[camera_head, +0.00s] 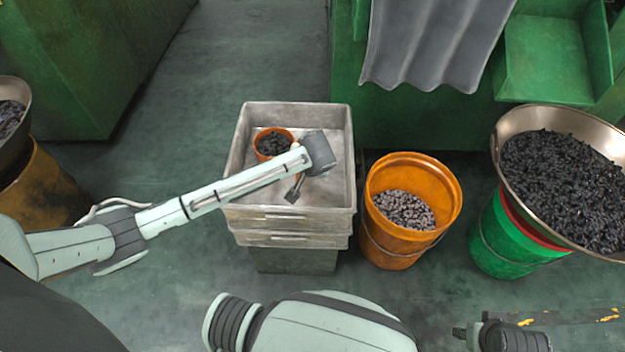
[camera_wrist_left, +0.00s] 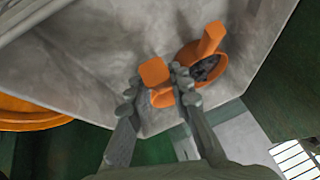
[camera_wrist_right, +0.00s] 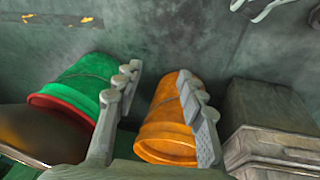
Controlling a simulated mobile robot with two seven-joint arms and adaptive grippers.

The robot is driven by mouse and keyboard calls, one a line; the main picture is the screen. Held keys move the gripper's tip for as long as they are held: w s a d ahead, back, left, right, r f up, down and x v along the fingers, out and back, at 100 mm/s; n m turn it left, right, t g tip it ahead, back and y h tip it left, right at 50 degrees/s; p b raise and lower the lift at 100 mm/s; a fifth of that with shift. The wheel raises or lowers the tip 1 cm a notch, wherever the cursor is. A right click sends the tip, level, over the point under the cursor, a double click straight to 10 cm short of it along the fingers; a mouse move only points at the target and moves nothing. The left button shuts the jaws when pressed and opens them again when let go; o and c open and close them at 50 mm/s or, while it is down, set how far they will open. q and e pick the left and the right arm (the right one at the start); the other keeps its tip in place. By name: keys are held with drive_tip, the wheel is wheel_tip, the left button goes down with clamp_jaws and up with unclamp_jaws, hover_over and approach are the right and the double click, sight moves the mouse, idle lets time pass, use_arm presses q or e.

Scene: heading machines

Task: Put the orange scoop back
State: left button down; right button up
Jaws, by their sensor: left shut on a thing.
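An orange scoop (camera_head: 272,143) with dark parts in its cup is in the grey tray (camera_head: 340,190). In the left wrist view its cup (camera_wrist_left: 218,70) and a raised handle show beside my fingers. My left gripper (camera_head: 293,192) is over the tray and shut on an orange piece (camera_wrist_left: 155,72) of the scoop. The fingers partly cover this piece, and I cannot tell how it joins the cup. My right gripper (camera_wrist_right: 158,78) is open and empty, away from the tray; in the head view its tip (camera_head: 460,333) shows at the lower right.
An orange bucket (camera_head: 380,240) with grey parts stands right of the tray. Farther right, a wide metal pan (camera_head: 508,125) of dark parts sits over a green bucket (camera_head: 490,240). Green machines (camera_head: 400,125) stand behind. Another pan (camera_head: 22,90) is at the far left.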

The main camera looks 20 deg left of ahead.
use_arm(q)
drive_tip(key=f, duration=0.1)
drive_tip(key=w+d+f, duration=0.1)
drive_tip(key=f, duration=0.1)
drive_tip(key=d+f, duration=0.1)
drive_tip(key=shift+w+f+b, duration=0.25)
drive_tip(key=shift+f+b, duration=0.15)
drive_tip(key=shift+f, duration=0.5)
drive_tip(key=c, duration=1.4)
unclamp_jaws()
use_arm(e)
wheel_tip(320, 180, up, 2)
drive_tip(key=shift+s+d+r, duration=0.1)
drive_tip(key=shift+s+r, duration=0.05)
